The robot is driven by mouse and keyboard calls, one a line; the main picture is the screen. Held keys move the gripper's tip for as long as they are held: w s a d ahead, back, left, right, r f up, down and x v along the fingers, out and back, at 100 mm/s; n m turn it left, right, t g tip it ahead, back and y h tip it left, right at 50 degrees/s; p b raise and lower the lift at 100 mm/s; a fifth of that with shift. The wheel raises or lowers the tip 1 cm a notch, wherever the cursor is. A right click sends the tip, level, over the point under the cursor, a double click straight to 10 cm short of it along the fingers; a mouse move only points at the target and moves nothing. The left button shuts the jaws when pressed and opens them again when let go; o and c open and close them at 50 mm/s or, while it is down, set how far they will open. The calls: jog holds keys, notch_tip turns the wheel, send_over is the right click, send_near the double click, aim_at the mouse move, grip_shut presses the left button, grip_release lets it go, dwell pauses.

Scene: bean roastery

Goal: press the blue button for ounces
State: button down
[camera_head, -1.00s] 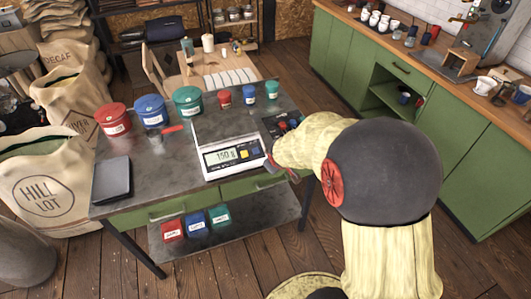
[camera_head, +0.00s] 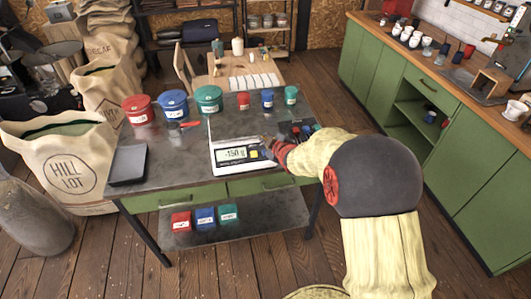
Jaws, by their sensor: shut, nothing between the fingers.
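The white scale (camera_head: 232,168) stands at the front edge of the grey table, with a display (camera_head: 231,155) that appears to read -150 g. Its yellow button (camera_head: 253,153) shows to the right of the display. The blue button is right of the yellow one, close under my gripper, and is mostly hidden. My gripper (camera_head: 267,144) is shut and empty, reaching in from the right over the scale's right end. I cannot tell whether the fingertips touch the scale.
Red (camera_head: 138,110), blue (camera_head: 173,104) and green (camera_head: 208,99) tubs stand at the table's back left, with smaller canisters to their right. A dark flat slab (camera_head: 128,164) lies at the left. A dark box with knobs (camera_head: 297,130) stands right of the scale, near my arm.

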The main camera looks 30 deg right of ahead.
jog(key=f+b, duration=0.1)
jog(key=f, duration=0.1)
jog(key=w+f+b, duration=0.1)
jog(key=f, duration=0.1)
jog(key=w+f+b, duration=0.1)
jog(key=f+b, duration=0.1)
jog(key=shift+d+f, duration=0.25)
jog(key=shift+f, duration=0.05)
jog(key=shift+w+d+f+b, duration=0.1)
jog(key=shift+w+f+b, duration=0.3)
jog(key=shift+f+b, duration=0.5)
dwell(0.6)
jog(key=shift+w+f+b, duration=0.1)
jog(key=shift+f+b, duration=0.25)
jog(key=shift+b, duration=0.15)
jog(key=shift+w+d+f+b, duration=0.1)
jog(key=shift+w+f+b, duration=0.05)
jog(key=shift+f+b, duration=0.3)
dwell(0.6)
jog(key=shift+r, duration=0.1)
jog(key=shift+s+r+p, duration=0.3)
jog(key=shift+r+p, duration=0.15)
jog(key=shift+r, duration=0.3)
jog(key=shift+r, duration=0.1)
